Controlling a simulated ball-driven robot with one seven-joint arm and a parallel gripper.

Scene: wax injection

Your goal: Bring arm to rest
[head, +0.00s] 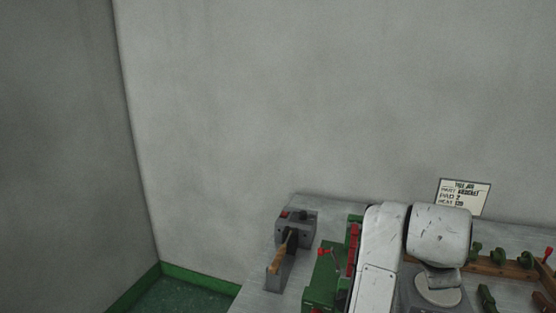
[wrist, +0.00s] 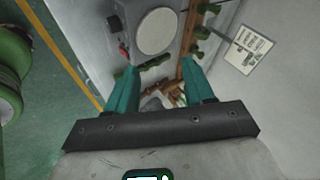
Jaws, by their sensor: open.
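My white arm (head: 376,255) reaches over the bench (head: 258,278) in the head view, and its links hide part of the machines behind it. My gripper (wrist: 160,66) shows in the wrist view with two teal fingers spread apart. It is open, and nothing appears clamped between the fingers. Beyond them lie a grey unit with a round pale plate (wrist: 156,31) and some small brown pieces (wrist: 172,98). The gripper's fingers cannot be made out in the head view.
A grey device with a wooden handle (head: 279,259) stands at the bench's left end, beside a green machine (head: 322,281) with red knobs. A wooden rack (head: 497,266) with green pieces is at right, below a card (head: 463,196). Green floor (wrist: 50,100) with a yellow line shows at left.

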